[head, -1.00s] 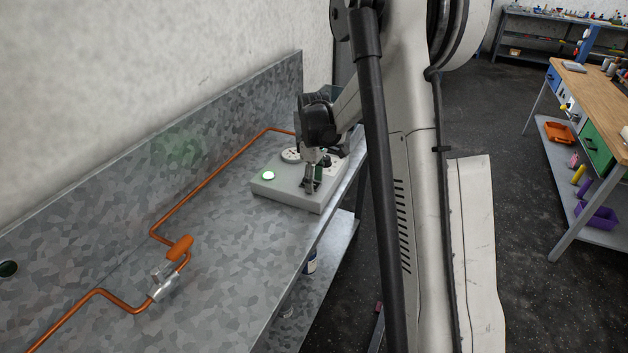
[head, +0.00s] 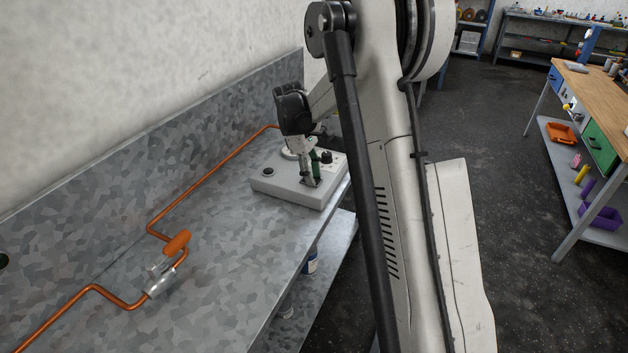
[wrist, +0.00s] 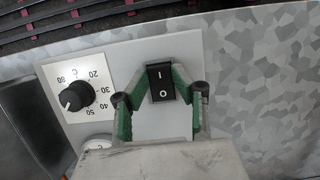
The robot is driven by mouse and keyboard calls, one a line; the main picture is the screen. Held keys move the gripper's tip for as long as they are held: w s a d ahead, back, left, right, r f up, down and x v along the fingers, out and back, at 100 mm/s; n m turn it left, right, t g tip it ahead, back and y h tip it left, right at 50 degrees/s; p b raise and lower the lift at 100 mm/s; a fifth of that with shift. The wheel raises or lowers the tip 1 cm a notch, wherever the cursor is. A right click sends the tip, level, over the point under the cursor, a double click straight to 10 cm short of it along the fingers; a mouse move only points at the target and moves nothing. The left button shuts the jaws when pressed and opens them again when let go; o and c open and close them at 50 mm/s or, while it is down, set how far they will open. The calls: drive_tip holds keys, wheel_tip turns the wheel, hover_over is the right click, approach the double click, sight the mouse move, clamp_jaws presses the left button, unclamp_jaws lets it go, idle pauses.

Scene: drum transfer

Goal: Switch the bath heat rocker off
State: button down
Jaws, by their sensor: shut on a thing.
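The bath heat rocker (wrist: 161,83) is a black switch marked I and O on a pale control box (head: 285,188) on the metal bench. Which side of the rocker is pressed in is hard to tell. The round lamp (head: 268,171) on the box is dark. My gripper (head: 311,180) is down at the box. In the wrist view its green-padded fingers stand on both sides of the rocker and are shut on it. A black dial knob (wrist: 74,96) with a temperature scale is left of the rocker. In the head view my gripper hides the rocker.
A copper pipe (head: 208,180) runs along the bench and has a valve with an orange handle (head: 177,243). The bench (head: 215,270) between valve and box is clear. A wooden-topped workbench (head: 590,85) stands at the right across open floor.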

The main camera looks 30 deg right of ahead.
drive_tip(key=c, duration=1.4)
unclamp_jaws()
drive_tip(key=shift+c, duration=0.2)
drive_tip(key=shift+r, duration=0.1)
drive_tip(key=v, duration=1.1)
drive_tip(key=shift+w+r, duration=0.2)
drive_tip(key=shift+r, duration=0.15)
drive_tip(key=shift+a, duration=0.15)
